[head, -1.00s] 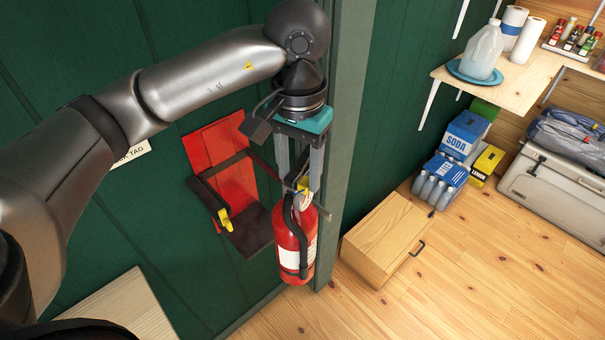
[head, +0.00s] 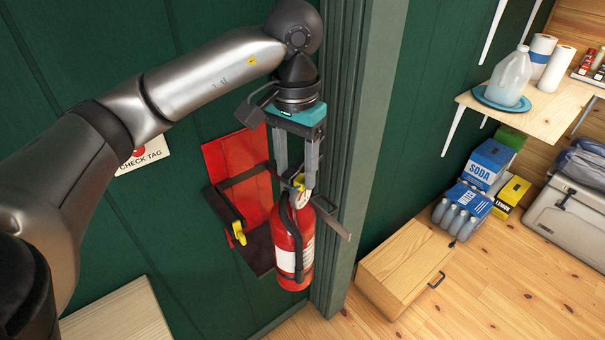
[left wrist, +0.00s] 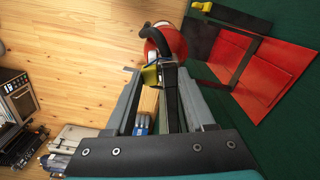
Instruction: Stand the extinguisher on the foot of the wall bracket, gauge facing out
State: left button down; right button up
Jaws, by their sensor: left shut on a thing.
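The red extinguisher (head: 292,245) hangs upright from my left gripper (head: 297,183), with its black hose and white label showing in the head view. The gripper is shut on its top, by the handle and yellow tag; the small gauge shows just below the fingers. The left wrist view shows the extinguisher (left wrist: 163,42) beyond the fingertips. The wall bracket has a red back plate (head: 228,160), a dark strap with a yellow latch, and a dark foot (head: 260,250). The extinguisher is in front and right of the bracket, overlapping the foot's right part; contact cannot be told. My right gripper is out of view.
A green post (head: 350,150) stands close right of the extinguisher. A wooden box (head: 400,265) sits on the floor beyond it. A pale wooden top (head: 120,315) is at lower left. A check tag sign (head: 143,155) is on the wall.

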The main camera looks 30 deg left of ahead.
pick_arm(q)
jog(key=shift+w+a, duration=0.25)
jog(key=shift+a, duration=0.3)
jog(key=shift+w+a+b, duration=0.3)
jog(key=shift+a+b, duration=0.05)
jog(key=shift+a, duration=0.35)
jog(key=shift+w+a+b, duration=0.3)
jog(key=shift+a, duration=0.4)
jog(key=w+a, duration=0.3)
jog(key=a, duration=0.5)
jog(key=shift+w, duration=0.15)
